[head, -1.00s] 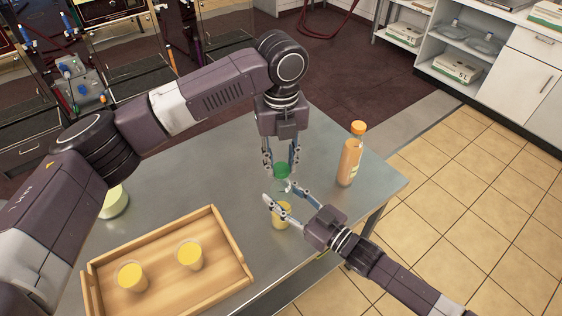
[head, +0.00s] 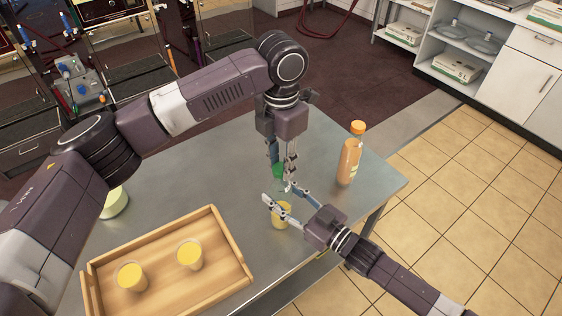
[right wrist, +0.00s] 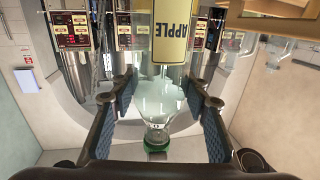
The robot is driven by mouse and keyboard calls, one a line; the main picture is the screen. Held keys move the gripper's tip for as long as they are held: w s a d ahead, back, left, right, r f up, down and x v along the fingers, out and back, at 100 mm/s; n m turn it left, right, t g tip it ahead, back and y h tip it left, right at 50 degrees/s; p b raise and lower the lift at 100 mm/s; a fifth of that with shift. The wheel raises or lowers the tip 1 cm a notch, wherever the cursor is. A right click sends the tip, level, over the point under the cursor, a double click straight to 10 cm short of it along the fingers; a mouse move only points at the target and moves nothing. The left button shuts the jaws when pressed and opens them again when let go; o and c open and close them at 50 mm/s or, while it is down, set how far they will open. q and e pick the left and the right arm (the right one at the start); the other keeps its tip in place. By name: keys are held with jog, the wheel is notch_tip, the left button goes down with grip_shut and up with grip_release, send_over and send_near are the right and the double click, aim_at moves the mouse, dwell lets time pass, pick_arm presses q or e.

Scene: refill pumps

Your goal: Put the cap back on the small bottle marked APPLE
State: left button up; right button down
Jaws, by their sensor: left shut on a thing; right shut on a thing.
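The small clear bottle (right wrist: 160,97) has a yellow label reading APPLE in the right wrist view. My right gripper (head: 275,206) is shut around it, and its yellow part (head: 281,219) shows below the fingers in the head view. My left gripper (head: 281,168) is above, fingers pointing down, shut on the green cap (head: 278,171), which one finger partly covers. In the right wrist view the green cap (right wrist: 152,147) is at the bottle's mouth. I cannot tell whether it is seated.
A wooden tray (head: 222,222) with two cups of yellow juice (head: 190,255) stands at the table's front left. An orange bottle with an orange cap (head: 350,158) stands right of my grippers. A pale round container (head: 115,203) is partly behind my left arm. The table middle (head: 190,180) is clear.

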pick_arm(q)
jog(key=o, duration=0.7)
jog(key=shift+o, duration=0.2)
jog(key=shift+r, duration=2.3)
